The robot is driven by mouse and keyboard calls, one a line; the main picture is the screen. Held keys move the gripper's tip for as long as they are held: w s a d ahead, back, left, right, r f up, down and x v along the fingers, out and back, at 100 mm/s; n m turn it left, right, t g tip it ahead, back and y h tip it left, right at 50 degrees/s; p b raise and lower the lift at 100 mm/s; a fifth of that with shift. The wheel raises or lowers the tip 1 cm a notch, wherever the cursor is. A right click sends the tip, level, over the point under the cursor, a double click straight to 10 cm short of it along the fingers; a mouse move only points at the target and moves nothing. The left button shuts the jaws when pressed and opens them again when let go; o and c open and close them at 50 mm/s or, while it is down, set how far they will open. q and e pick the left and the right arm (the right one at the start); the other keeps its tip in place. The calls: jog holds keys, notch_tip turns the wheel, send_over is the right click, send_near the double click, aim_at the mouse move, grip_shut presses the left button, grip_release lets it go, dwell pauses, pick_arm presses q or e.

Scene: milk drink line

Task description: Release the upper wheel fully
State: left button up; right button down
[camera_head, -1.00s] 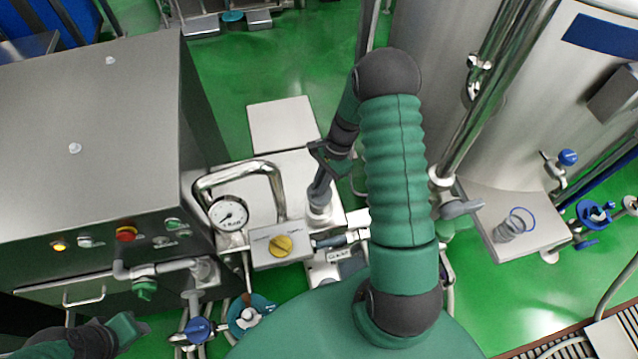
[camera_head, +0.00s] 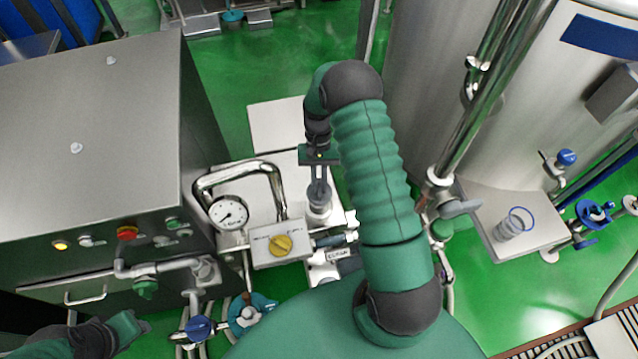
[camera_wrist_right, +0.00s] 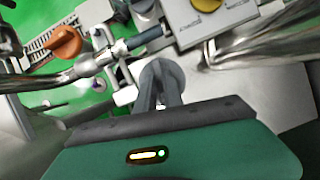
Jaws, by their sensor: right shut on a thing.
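A grey round wheel (camera_head: 319,193) tops a short upright metal fitting in the middle of the head view, right of the gauge block. I take it to be the upper wheel. My right gripper (camera_head: 320,186) reaches down onto it from above and is shut on it. In the right wrist view the grey wheel (camera_wrist_right: 166,76) sits at the ends of the two fingers, which hide part of it. My left gripper (camera_head: 138,325) is at the lower left of the head view, away from the wheel; its jaws are too unclear to read.
A pressure gauge (camera_head: 229,213), a bent steel pipe (camera_head: 240,172) and a block with a yellow knob (camera_head: 281,245) stand close left of the wheel. A steel cabinet (camera_head: 85,130) fills the left. A large tank (camera_head: 440,90) and a slanted pipe (camera_head: 490,90) stand right.

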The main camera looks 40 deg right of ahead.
jog(key=shift+w+d+r+n+h, duration=0.1)
jog(key=shift+w+n+h, duration=0.1)
jog(key=shift+n, duration=0.35)
jog(key=shift+w+d+r+n+h, duration=0.1)
jog(key=shift+n+h, duration=0.1)
jog(key=shift+n, duration=0.35)
jog(key=shift+a, duration=0.1)
jog(key=c, duration=1.6)
grip_release()
jog(key=shift+f, duration=0.15)
jog(key=shift+o, duration=0.7)
jog(key=shift+f, duration=0.1)
jog(key=shift+s, duration=0.1)
jog(key=b+v, duration=0.2)
jog(key=v, duration=1.4)
jog(key=shift+w+r, duration=0.3)
jog(key=shift+w, duration=0.1)
